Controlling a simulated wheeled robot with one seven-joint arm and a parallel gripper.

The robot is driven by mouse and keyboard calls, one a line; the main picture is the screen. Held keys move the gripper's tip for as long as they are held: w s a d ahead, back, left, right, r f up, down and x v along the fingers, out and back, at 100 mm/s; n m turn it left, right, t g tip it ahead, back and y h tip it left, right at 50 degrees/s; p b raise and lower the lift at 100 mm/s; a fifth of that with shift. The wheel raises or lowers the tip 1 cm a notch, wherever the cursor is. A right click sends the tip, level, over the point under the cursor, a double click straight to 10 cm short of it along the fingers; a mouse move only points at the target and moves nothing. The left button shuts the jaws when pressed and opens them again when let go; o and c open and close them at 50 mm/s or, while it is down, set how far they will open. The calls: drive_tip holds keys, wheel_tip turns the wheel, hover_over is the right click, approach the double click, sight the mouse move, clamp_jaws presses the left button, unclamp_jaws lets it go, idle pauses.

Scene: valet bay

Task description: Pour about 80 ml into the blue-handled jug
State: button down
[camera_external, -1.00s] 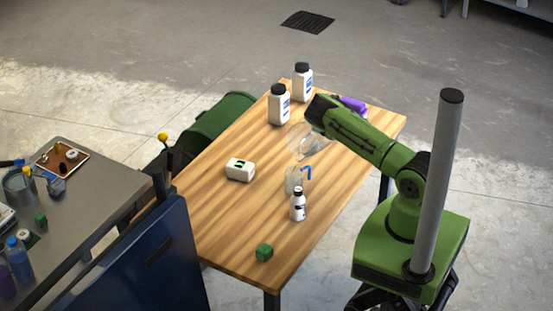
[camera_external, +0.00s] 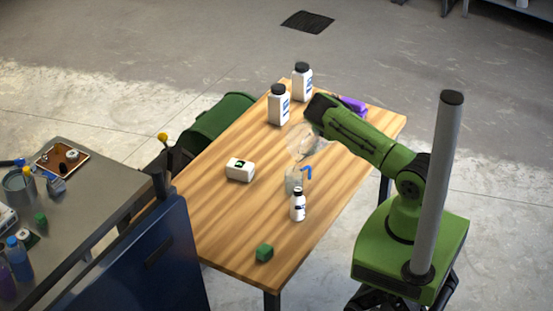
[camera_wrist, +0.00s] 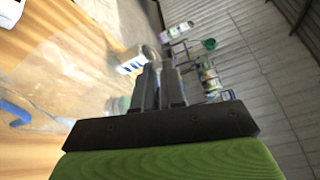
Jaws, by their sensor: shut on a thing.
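The blue-handled jug (camera_external: 291,181) is clear and stands upright on the wooden table, its blue handle (camera_external: 308,173) to the right. The handle also shows at the left edge of the wrist view (camera_wrist: 14,112). My gripper (camera_wrist: 160,88) is shut on a clear vessel (camera_external: 304,145), which is tilted above and close to the jug. The vessel's transparent wall (camera_wrist: 70,75) fills much of the left of the wrist view. The grip point is hard to make out. I cannot tell the liquid level in either, or whether any liquid is flowing.
A small white bottle with a dark cap (camera_external: 298,206) stands just in front of the jug.

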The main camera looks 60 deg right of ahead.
drive_tip(key=shift+a+r+n+b, duration=0.2)
drive_tip(key=shift+a+n+b, duration=0.1)
drive_tip(key=shift+a, duration=0.05)
idle(0.7)
drive_tip(key=shift+d+p, duration=0.3)
drive_tip(key=shift+p, duration=0.05)
drive_tip(key=d+m+p, duration=0.1)
drive_tip(key=d+f+y+p, duration=0.1)
drive_tip(key=p, duration=0.1)
drive_tip(key=d+f+m+p, duration=0.1)
drive_tip(key=d+p, duration=0.1)
drive_tip(key=shift+f+m+g, duration=0.2)
drive_tip(key=shift+m+g, duration=0.1)
drive_tip(key=shift+s+d+f+m+y+p, duration=0.1)
drive_tip(key=shift+d+f+m+y+p, duration=0.1)
drive_tip(key=shift+f+p, duration=0.15)
drive_tip(key=shift+s+d+f+m+y+p, duration=0.1)
drive_tip(key=shift+f+m+p, duration=0.1)
drive_tip(key=shift+f+p, duration=0.1)
drive_tip(key=shift+d+f+g, duration=0.2)
drive_tip(key=shift+f+g, duration=0.1)
drive_tip(key=shift+f, duration=0.2)
